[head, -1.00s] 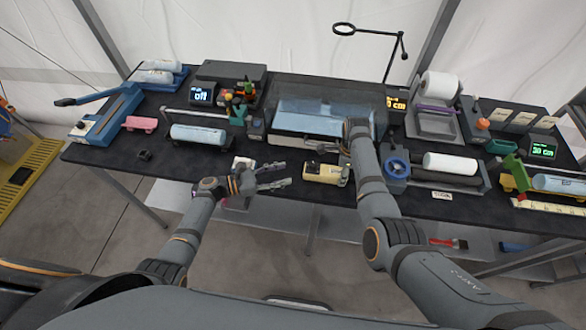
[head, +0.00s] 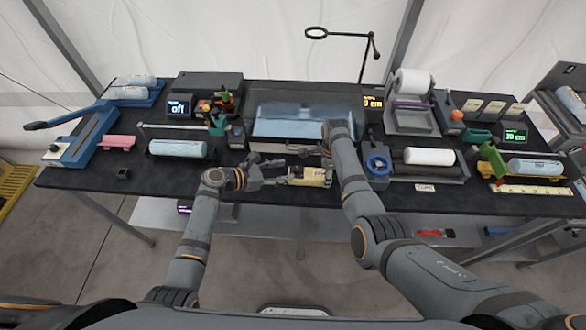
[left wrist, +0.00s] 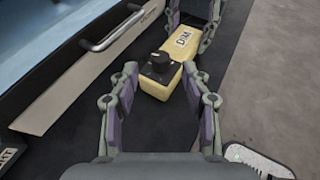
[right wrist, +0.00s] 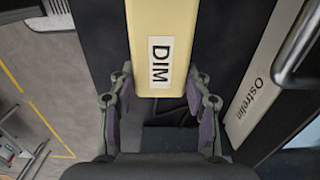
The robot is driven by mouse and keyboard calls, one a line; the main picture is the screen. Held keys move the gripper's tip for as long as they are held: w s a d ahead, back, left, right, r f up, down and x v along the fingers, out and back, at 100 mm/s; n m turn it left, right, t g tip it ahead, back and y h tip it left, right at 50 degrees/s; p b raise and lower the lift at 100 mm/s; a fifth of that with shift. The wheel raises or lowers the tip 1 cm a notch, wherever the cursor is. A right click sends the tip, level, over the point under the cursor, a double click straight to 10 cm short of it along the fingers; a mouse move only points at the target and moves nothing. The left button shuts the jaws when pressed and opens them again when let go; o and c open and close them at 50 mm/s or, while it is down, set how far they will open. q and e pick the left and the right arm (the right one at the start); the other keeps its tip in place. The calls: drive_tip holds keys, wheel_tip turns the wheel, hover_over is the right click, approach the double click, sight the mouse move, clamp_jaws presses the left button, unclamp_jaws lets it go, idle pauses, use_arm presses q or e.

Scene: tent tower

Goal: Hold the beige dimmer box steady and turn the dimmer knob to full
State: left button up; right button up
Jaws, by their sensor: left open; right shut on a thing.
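The beige dimmer box (head: 312,176) lies near the front edge of the black bench. In the left wrist view its DIM label (left wrist: 183,39) faces up at the far end and its black dimmer knob (left wrist: 158,66) stands at the near end. My left gripper (head: 284,170) is open at the box's left end; in the left wrist view (left wrist: 160,92) the knob lies just ahead, between the fingers' lines, with nothing held. My right gripper (head: 324,160) is shut on the label end of the box; in the right wrist view the box body (right wrist: 160,18) extends between its fingers. The knob's pointer is unclear.
A clear-lidded unit (head: 300,122) with a handle stands just behind the box. A blue handwheel (head: 376,165) with rollers is to the right. A blue-white roll (head: 180,148) lies to the left. The bench's front edge runs close to the box.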

sight(295, 168)
use_arm(q)
drive_tip(key=x, duration=0.4)
drive_tip(key=shift+w+d+f, duration=0.15)
drive_tip(key=shift+d, duration=0.15)
clamp_jaws()
